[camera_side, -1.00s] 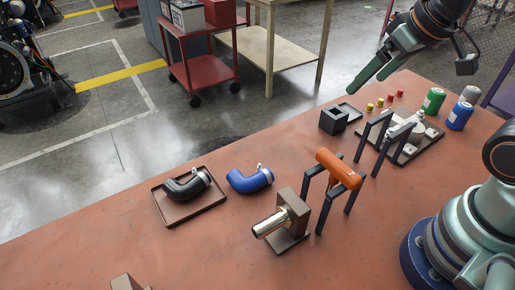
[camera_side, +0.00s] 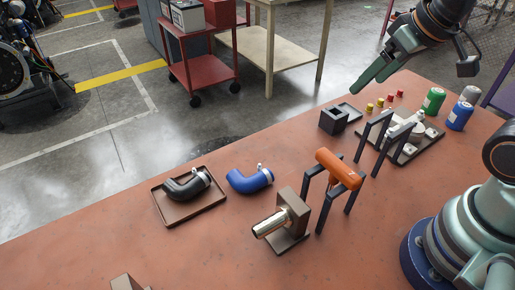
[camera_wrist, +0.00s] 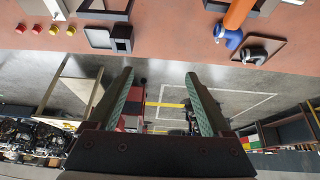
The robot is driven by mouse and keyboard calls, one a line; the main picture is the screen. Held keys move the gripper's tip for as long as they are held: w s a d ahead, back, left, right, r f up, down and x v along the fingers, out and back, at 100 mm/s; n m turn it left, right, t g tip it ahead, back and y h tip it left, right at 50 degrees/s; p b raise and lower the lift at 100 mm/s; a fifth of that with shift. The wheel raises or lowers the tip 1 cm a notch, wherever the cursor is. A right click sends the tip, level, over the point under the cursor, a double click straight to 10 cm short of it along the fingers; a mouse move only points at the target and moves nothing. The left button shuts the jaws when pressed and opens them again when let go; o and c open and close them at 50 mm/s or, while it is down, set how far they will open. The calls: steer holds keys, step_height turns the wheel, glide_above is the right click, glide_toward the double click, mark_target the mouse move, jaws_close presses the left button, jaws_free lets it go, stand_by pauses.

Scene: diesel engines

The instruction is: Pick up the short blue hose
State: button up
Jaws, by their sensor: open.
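The short blue hose (camera_side: 250,180) is a bent blue tube with a metal clamp, lying on the reddish table right of a brown tray. It also shows in the wrist view (camera_wrist: 231,39) near the top, partly hidden behind an orange bar. My gripper (camera_side: 370,82) is up at the table's far edge, well to the right of the hose and above it. In the wrist view my gripper (camera_wrist: 160,78) has its two green fingers wide apart, with nothing between them. It points out over the floor.
A black hose (camera_side: 187,186) lies in the brown tray (camera_side: 179,218). Right of the blue hose stand a metal pipe on a block (camera_side: 290,214) and an orange bar (camera_side: 339,168) on dark stands. Cans (camera_side: 434,100) and a parts plate (camera_side: 412,150) are farther right. The front left table is mostly clear.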

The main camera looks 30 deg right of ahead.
steer(key=n+g, duration=0.6)
steer(key=n, duration=1.2)
glide_above(259, 175)
steer(key=f, duration=1.9)
steer(key=shift+s+d+f, duration=0.15)
steer(key=shift+s+d, duration=0.2)
steer(key=shift+w+a+f, duration=0.1)
steer(key=shift+f, duration=0.8)
steer(key=shift+w+a+f, duration=0.15)
steer(key=shift+f, duration=0.7)
steer(key=shift+w+a+f, duration=0.1)
steer(key=shift+f, duration=0.8)
jaws_close()
